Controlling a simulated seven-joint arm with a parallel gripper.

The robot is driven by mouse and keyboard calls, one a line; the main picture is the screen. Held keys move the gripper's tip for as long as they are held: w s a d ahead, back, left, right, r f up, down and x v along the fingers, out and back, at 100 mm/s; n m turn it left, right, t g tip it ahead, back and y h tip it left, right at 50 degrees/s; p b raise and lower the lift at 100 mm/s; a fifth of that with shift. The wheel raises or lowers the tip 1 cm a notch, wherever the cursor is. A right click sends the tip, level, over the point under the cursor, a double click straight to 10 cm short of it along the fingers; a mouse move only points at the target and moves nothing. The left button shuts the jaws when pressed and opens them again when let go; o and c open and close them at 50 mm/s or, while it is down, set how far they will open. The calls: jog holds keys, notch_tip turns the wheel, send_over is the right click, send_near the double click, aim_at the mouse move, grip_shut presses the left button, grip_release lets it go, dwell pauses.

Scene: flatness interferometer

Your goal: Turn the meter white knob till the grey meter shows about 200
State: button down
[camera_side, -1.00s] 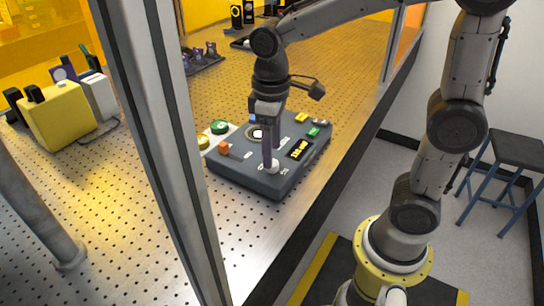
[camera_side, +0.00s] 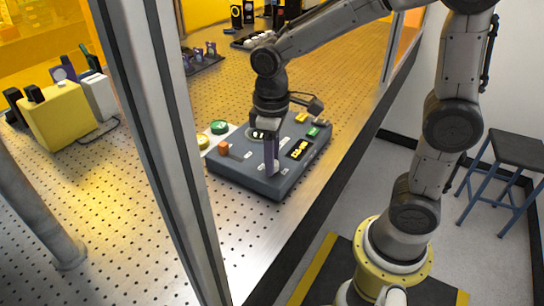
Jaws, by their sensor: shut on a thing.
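The grey meter (camera_side: 240,177) is a flat box on the perforated bench. Its black display (camera_side: 299,149) shows yellow digits too small to read. My gripper (camera_side: 271,170) points down at the front part of the box's top face. It is shut on the white knob, which it now almost wholly hides. An orange button (camera_side: 223,148) sits at the left of the top face, and yellow and green buttons (camera_side: 313,132) sit at the far right.
A green round part (camera_side: 219,127) lies just behind the box. A yellow device (camera_side: 61,117) stands at the left. A metal frame post (camera_side: 165,150) crosses the view. The bench in front of the box is clear up to its edge.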

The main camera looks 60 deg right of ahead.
jog(key=shift+m, duration=0.3)
jog(key=m, duration=0.3)
jog(key=shift+m, duration=0.3)
jog(key=shift+r+m, duration=0.1)
jog(key=shift+m, duration=1.7)
jog(key=c, duration=0.5)
grip_release()
notch_tip(320, 180, up, 14)
jog(key=shift+a+f, duration=0.1)
